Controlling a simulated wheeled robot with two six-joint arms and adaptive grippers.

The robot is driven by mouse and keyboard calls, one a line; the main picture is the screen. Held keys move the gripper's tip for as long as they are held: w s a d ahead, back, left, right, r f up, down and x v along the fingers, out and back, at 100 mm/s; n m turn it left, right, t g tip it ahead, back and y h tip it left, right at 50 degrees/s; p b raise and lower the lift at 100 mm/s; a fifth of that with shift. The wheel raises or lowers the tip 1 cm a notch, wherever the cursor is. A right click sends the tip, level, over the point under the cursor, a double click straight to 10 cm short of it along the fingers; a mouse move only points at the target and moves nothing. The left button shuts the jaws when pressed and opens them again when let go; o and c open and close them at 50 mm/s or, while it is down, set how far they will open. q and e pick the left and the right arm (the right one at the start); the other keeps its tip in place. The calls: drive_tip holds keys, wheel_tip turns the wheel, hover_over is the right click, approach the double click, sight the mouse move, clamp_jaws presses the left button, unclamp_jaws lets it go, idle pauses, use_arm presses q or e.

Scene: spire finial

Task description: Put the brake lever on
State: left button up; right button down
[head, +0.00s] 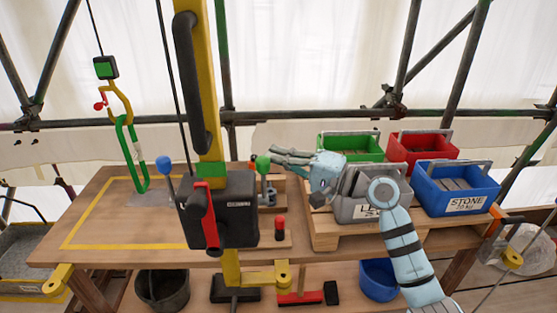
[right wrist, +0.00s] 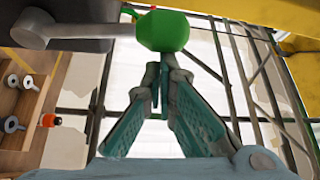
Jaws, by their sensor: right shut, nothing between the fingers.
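A black winch box (head: 238,212) is fixed to the yellow post (head: 203,80). A red lever (head: 209,215) hangs on its front. A lever with a blue knob (head: 166,164) stands on its left side and one with a green knob (head: 263,163) on its right. Which is the brake lever cannot be told. My right gripper (head: 278,156) is shut and empty, just right of the green knob. In the right wrist view the green knob (right wrist: 162,32) sits on a grey arm (right wrist: 70,28), just beyond the fingertips (right wrist: 160,75); contact cannot be told. My left gripper is out of view.
A hook and green sling (head: 131,155) hang over a yellow-outlined area (head: 100,222) of the wooden table. Green (head: 350,145), red (head: 420,148), blue (head: 456,188) and grey (head: 370,209) crates stand at the right. A red-topped peg (head: 280,226) stands beside the box.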

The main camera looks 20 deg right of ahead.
drive_tip(key=s+a+f+n+y+b, duration=0.2)
drive_tip(key=s+n+y+b, duration=0.3)
drive_tip(key=b, duration=1.5)
drive_tip(key=shift+s+f+n, duration=0.15)
drive_tip(key=shift+s+n, duration=1.05)
drive_tip(key=shift+n, duration=1.5)
wheel_tip(320, 180, up, 3)
drive_tip(key=w+d+p, duration=0.1)
drive_tip(key=w+d, duration=0.1)
drive_tip(key=b+v, duration=0.6)
drive_tip(key=v, duration=0.3)
drive_tip(key=shift+s+d, duration=0.15)
drive_tip(key=shift+d, duration=0.05)
